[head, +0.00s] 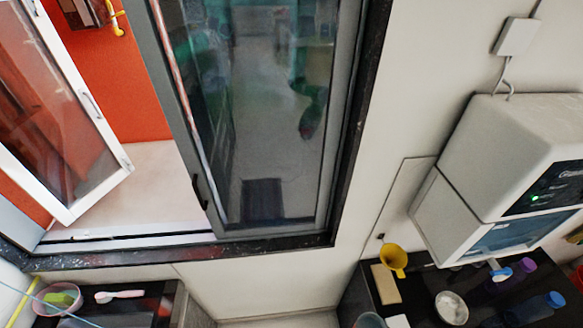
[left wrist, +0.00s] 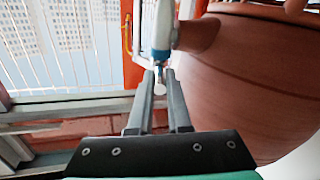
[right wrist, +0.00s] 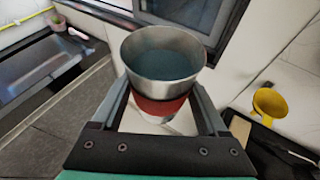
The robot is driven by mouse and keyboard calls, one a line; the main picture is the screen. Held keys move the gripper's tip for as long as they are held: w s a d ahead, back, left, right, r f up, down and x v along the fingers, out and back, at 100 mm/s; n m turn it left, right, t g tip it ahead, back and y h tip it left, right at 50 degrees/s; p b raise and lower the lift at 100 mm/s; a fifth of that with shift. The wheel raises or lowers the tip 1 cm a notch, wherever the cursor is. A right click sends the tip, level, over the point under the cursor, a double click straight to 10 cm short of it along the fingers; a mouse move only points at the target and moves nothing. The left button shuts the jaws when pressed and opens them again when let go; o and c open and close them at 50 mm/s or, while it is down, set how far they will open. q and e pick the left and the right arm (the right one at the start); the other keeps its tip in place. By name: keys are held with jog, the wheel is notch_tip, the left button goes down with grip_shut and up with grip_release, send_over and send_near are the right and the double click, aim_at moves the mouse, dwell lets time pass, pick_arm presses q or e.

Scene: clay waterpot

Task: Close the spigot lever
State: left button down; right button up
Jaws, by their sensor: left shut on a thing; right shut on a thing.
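The brown clay waterpot (left wrist: 235,80) fills the right of the left wrist view. Its spigot (left wrist: 161,40), white with a blue band, stands beside the pot's short clay spout. My left gripper (left wrist: 161,76) is shut on the spigot's lower end, and a small white tip (left wrist: 160,88) shows between the fingers. I cannot tell how the lever is turned. My right gripper (right wrist: 160,95) is shut on a metal cup (right wrist: 163,62) with a red band. The cup is upright, and dark bluish liquid seems to show inside. The pot and both grippers are outside the head view.
In the head view, a window (head: 270,110) stands ahead, with a white water purifier (head: 510,170) on the wall at right. A yellow funnel (head: 393,258) and a metal bowl (head: 451,307) are on the dark right counter. A pink-rimmed bowl (head: 57,299) is at lower left.

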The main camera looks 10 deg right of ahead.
pick_arm(q)
jog(key=shift+a+m+h+p, duration=0.35)
jog(key=shift+m+h, duration=0.15)
jog(key=shift+h, duration=0.3)
pick_arm(e)
jog(key=shift+r, duration=0.35)
pick_arm(q)
jog(key=shift+f+h, duration=0.15)
jog(key=shift+h, duration=0.15)
pick_arm(e)
jog(key=shift+r, duration=0.1)
pick_arm(q)
jog(key=c, duration=0.9)
grip_release()
jog(key=shift+o, duration=0.2)
jog(key=shift+d, duration=0.1)
